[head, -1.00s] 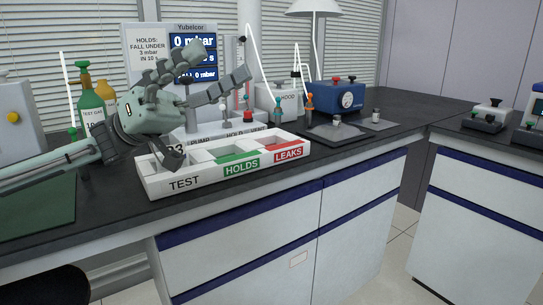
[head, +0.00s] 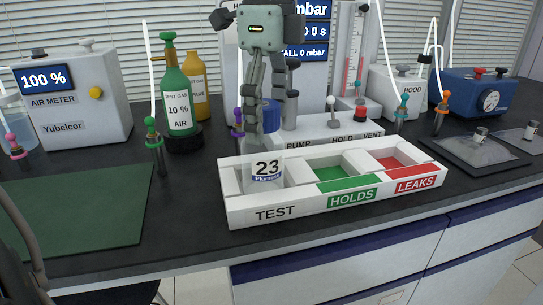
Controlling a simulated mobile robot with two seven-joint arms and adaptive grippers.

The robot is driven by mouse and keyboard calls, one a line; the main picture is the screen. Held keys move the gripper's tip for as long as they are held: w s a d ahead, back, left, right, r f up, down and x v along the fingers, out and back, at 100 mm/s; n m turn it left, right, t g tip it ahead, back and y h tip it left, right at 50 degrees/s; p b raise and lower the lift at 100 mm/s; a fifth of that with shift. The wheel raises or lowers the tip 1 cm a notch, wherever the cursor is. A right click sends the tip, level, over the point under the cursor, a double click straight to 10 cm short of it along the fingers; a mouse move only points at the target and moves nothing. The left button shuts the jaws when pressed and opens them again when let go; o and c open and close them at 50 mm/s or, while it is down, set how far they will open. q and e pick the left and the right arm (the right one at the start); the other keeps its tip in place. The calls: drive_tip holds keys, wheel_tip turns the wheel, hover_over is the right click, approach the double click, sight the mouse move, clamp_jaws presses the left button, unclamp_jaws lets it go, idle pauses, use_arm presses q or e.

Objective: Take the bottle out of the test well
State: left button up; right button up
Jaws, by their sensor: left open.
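A clear bottle labelled 23 (head: 267,170) with a blue cap (head: 270,117) stands upright in the test well, at the left end of the white tray (head: 330,201). The tray's front is marked TEST, HOLDS and LEAKS. My left gripper (head: 270,122) points straight down over the bottle from above. Its fingers are open, one to the left and one to the right of the blue cap. I cannot tell whether either finger touches the bottle. The green HOLDS well (head: 335,172) and red LEAKS well (head: 390,163) look empty. My right gripper is out of view.
Behind the tray stands the pump unit (head: 335,128) with small levers. Green (head: 178,100) and yellow (head: 197,85) gas bottles and an air meter (head: 75,95) stand at the left. A green mat (head: 75,215) lies clear at the front left. Thin coloured-tipped probes stand nearby.

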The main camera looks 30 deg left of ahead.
sight(264, 152)
use_arm(q)
drive_tip(key=f, duration=0.6)
drive_tip(key=shift+s+a+p, duration=0.25)
drive_tip(key=shift+p, duration=0.1)
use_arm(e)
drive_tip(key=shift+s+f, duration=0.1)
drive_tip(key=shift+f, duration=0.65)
use_arm(q)
drive_tip(key=shift+c, duration=0.3)
drive_tip(key=c, duration=1.3)
